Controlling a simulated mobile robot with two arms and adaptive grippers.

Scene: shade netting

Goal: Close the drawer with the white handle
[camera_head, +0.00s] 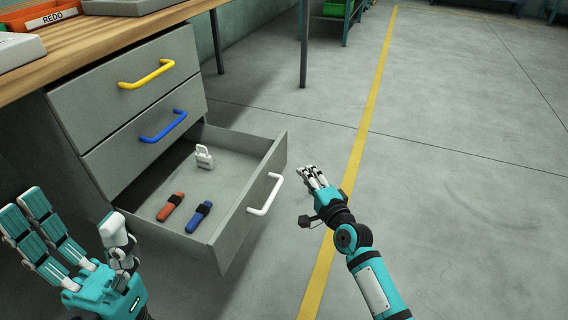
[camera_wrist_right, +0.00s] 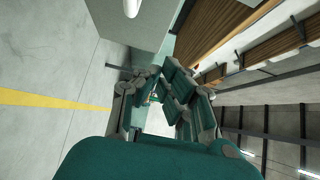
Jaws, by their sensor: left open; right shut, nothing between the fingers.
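The bottom drawer (camera_head: 248,210) of the grey cabinet is pulled out, and its white handle (camera_head: 265,195) is on its front face. Inside it lie an orange-red object (camera_head: 170,206), a blue object (camera_head: 199,216) and a white padlock-like object (camera_head: 204,157). My right gripper (camera_head: 312,177) is shut and empty, just to the right of the drawer front and apart from the handle. In the right wrist view the handle (camera_wrist_right: 132,7) shows at the top edge, with my fingers (camera_wrist_right: 155,95) below. My left gripper (camera_head: 75,235) is open at the lower left, near the cabinet's side.
The yellow-handled drawer (camera_head: 110,95) and the blue-handled drawer (camera_head: 120,155) above are shut. A wooden worktop (camera_head: 100,40) overhangs them, with an orange bin (camera_head: 40,14) on top. The floor on the right, with a yellow line (camera_head: 372,100), is clear.

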